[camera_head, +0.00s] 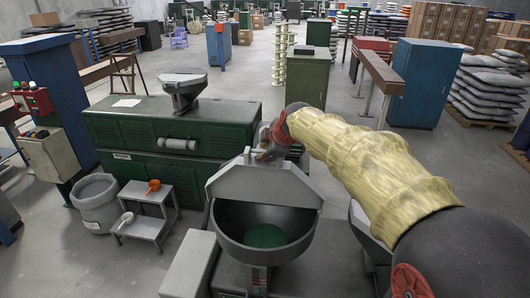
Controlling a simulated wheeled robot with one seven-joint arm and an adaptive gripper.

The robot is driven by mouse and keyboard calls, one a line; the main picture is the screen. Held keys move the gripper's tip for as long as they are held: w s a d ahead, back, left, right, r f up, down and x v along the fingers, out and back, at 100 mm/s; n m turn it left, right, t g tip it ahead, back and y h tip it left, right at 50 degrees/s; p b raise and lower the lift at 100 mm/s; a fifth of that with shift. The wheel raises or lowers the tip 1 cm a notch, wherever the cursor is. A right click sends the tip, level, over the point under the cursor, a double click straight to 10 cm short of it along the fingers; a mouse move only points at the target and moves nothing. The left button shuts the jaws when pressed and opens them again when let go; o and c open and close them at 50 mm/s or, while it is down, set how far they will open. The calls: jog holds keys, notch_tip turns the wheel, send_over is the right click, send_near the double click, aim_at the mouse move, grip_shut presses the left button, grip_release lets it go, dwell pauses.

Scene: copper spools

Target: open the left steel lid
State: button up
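The left steel lid (262,184) is a grey plate standing raised at the back rim of a round grey hopper (228,228). The hopper's mouth is uncovered, and green granules (264,236) lie at its bottom. My gripper (266,153) is at the top edge of the lid, at its far side. It is small and dark here, and I cannot tell whether its fingers touch the lid or are shut. My arm, in a yellowish ribbed sleeve, reaches in from the lower right. It hides most of a second grey hopper (362,228) to the right.
A long green machine cabinet (150,128) stands behind and left, with a grey funnel (184,90) on top. A small step stand (143,226) with orange (153,186) and white scoops and a grey bin (97,205) stand at left. Open floor lies beyond.

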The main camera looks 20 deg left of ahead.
jog(key=v, duration=1.2)
jog(key=shift+f, duration=0.1)
jog(key=s+d+f+m+h+b, duration=0.2)
jog(key=s+d+f+m+b, duration=0.5)
jog(key=s+d+f+b, duration=0.3)
jog(key=s+d+f+m+h+b, duration=0.2)
jog(key=s+d+f+m+b, duration=0.6)
jog(key=d+f, duration=1)
jog(key=s+d+f+m+h+b, duration=0.2)
jog(key=s+d+f+m+b, duration=0.5)
jog(key=s+d+f+b, duration=0.6)
notch_tip(320, 180, down, 4)
jog(key=shift+s+d+f, duration=0.2)
jog(key=shift+s+d, duration=0.1)
jog(key=shift+d, duration=0.25)
